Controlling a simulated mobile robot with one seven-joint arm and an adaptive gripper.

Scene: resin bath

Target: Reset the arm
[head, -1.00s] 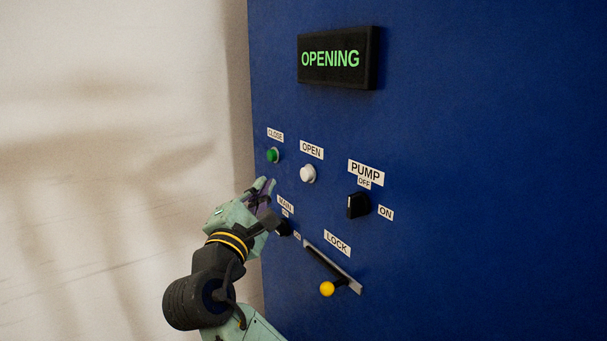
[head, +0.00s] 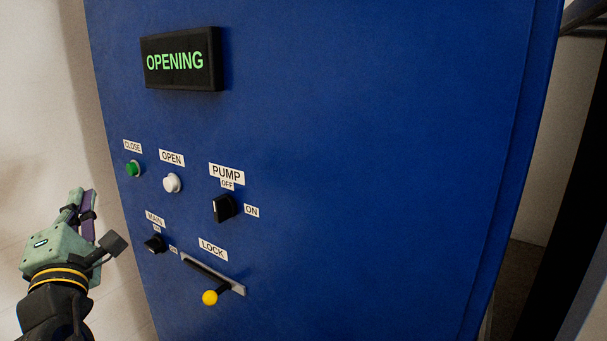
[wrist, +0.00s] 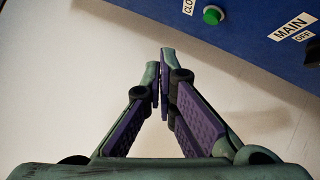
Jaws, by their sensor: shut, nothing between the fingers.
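My gripper (head: 82,196) is at the lower left of the head view, left of the blue panel and apart from it. It is shut and empty, its fingers pointing up. In the wrist view my gripper (wrist: 160,68) shows its two purple-padded fingers meeting at the tips, with the pale wall behind them. The green CLOSE button (head: 133,169) is the panel control nearest above it; the button also shows at the top of the wrist view (wrist: 213,15).
The blue panel (head: 380,150) carries a display (head: 182,60) reading OPENING, a white OPEN button (head: 172,183), a PUMP knob (head: 223,208), a MAIN knob (head: 155,244) and a LOCK lever with a yellow ball (head: 210,297). Bare pale wall (head: 35,110) lies to the left.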

